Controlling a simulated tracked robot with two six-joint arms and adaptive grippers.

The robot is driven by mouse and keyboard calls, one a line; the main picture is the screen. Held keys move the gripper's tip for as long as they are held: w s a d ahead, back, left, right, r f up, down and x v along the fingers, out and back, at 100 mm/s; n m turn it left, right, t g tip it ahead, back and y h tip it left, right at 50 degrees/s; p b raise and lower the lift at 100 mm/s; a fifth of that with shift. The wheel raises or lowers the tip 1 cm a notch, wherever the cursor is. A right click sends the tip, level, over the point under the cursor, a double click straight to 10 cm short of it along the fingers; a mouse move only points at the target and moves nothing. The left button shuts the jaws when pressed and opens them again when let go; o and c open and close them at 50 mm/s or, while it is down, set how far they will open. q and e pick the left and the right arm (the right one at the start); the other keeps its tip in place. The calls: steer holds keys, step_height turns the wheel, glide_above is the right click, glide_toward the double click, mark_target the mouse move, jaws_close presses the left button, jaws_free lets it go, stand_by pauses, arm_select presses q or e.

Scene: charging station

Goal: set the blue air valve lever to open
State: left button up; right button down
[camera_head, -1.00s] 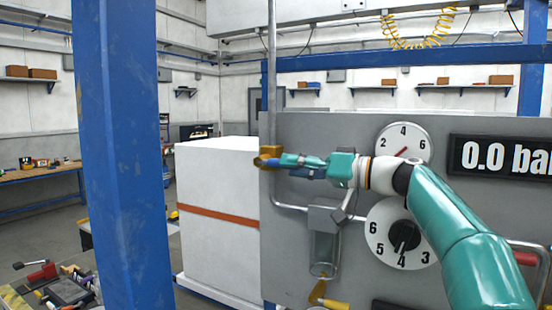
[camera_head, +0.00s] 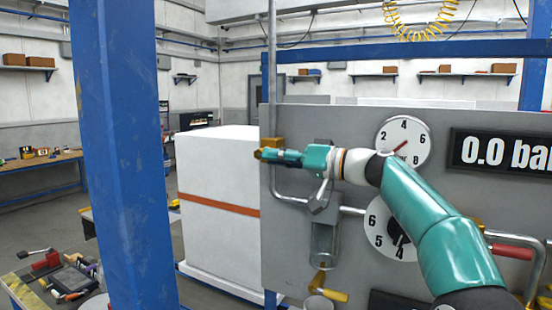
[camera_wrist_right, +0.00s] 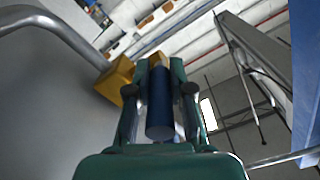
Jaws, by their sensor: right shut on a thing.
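The blue lever (camera_wrist_right: 158,108) shows in the right wrist view as a dark blue cylinder between my fingers. My right gripper (camera_head: 272,155) is shut on it, at the left edge of the grey panel (camera_head: 290,235). The brass-yellow valve body (camera_head: 271,143) is on the vertical pipe just beyond the fingertips; it also shows in the right wrist view (camera_wrist_right: 114,80). In the head view the lever is hidden by the gripper. A gauge (camera_head: 403,143) and a display reading 0.0 bar (camera_head: 505,151) are on the panel. My left gripper is not in view.
A numbered dial (camera_head: 378,238) is partly behind my right arm. A glass bowl (camera_head: 325,243) and a yellow lever (camera_head: 330,290) are below the gripper. A red-handled lever (camera_head: 512,251) is at right. A blue post (camera_head: 120,150) stands at left, before a white cabinet (camera_head: 215,165).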

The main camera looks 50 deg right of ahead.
step_height(320, 180, up, 2)
steer(key=g+h+p, duration=0.1)
steer(key=g+p, duration=0.2)
steer(key=p, duration=0.5)
steer(key=shift+w+r+g, duration=0.1)
steer(key=shift+g, duration=0.2)
steer(key=shift+w+g, duration=0.1)
steer(key=shift+g, duration=0.2)
steer(key=shift+g+h, duration=0.3)
steer(key=shift+g, duration=0.2)
steer(key=c, duration=1)
jaws_free()
steer(key=shift+c, duration=0.2)
